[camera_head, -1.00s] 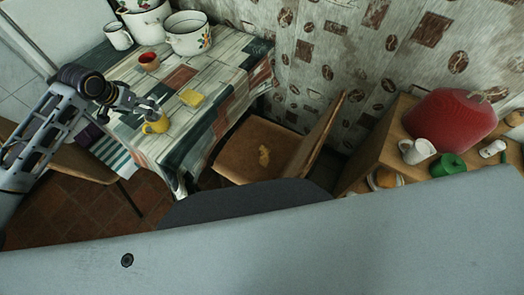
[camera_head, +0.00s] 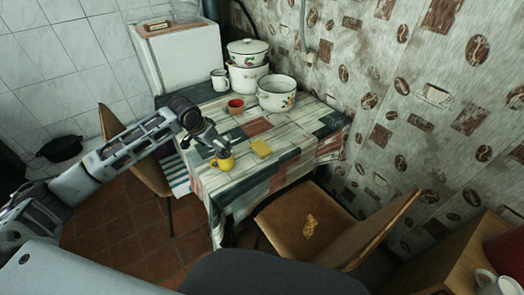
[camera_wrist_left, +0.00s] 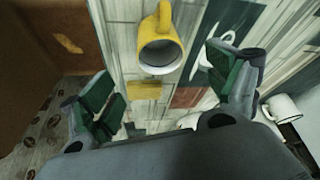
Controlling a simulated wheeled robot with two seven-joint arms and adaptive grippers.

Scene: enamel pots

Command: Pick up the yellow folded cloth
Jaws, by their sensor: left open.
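The yellow folded cloth (camera_head: 261,148) lies flat on the table, right of a yellow mug (camera_head: 223,161). My right gripper is not in view.
On the table (camera_head: 215,200) stand a red cup (camera_head: 235,106), a white mug (camera_head: 219,80), a white enamel pot (camera_head: 277,94) and stacked pots (camera_head: 247,78). A wooden chair (camera_head: 300,222) is at the near right. The table right of the cloth is clear.

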